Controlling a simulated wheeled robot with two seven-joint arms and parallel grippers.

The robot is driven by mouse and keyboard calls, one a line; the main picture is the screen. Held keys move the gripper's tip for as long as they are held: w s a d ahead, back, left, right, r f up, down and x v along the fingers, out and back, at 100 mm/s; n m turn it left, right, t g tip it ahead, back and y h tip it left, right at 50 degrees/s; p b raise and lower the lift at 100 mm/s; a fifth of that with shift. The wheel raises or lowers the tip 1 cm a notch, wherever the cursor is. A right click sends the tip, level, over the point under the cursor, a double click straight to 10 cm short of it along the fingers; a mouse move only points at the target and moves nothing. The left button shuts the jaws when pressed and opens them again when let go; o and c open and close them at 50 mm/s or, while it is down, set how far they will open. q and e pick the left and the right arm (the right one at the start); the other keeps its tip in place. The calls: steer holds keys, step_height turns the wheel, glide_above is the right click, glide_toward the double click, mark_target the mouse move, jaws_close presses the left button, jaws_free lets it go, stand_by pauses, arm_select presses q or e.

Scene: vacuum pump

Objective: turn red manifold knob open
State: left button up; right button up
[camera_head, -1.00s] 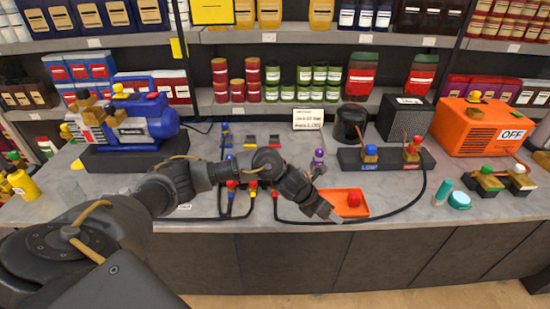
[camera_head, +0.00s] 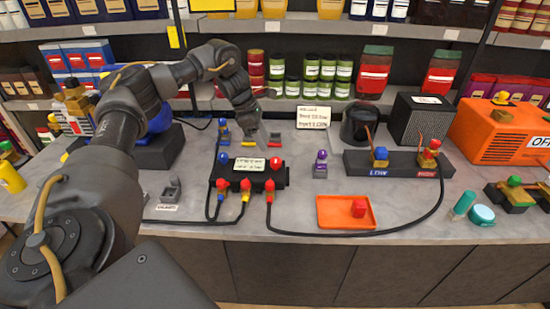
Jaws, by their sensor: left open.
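The black manifold (camera_head: 282,183) lies on the grey counter, with a white label on top. Its red knob (camera_head: 275,163) is at the right of the top face, and a blue knob (camera_head: 223,158) is at the left. Hoses join its front ports at red and blue-and-yellow fittings. My left gripper (camera_head: 262,141) is open and points down behind the manifold, a little behind and left of the red knob. It appears apart from the knob and holds nothing visible. How the knob is turned cannot be told. My right gripper is not in view.
An orange tray (camera_head: 330,222) with a red cap (camera_head: 358,208) lies to the right. A purple fitting (camera_head: 320,165), a small sign (camera_head: 313,116) and a black block with LOW and HIGH ports (camera_head: 400,165) stand nearby. My left arm covers much of the blue pump.

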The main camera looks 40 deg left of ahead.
mark_target(275, 160)
arm_select(q)
steer(key=p+x, duration=0.1)
steer(key=x, duration=0.7)
steer(key=shift+w+d+f, duration=0.1)
steer(key=shift+d+f, duration=0.05)
steer(key=shift+f, duration=0.1)
steer(key=shift+w+d+f, duration=0.15)
steer(key=shift+f, duration=0.3)
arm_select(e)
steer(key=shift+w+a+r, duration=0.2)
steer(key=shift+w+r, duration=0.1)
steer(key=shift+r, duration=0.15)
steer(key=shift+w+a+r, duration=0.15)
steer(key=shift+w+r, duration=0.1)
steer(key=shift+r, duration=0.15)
arm_select(q)
steer(key=shift+p, duration=0.3)
steer(key=c, duration=1)
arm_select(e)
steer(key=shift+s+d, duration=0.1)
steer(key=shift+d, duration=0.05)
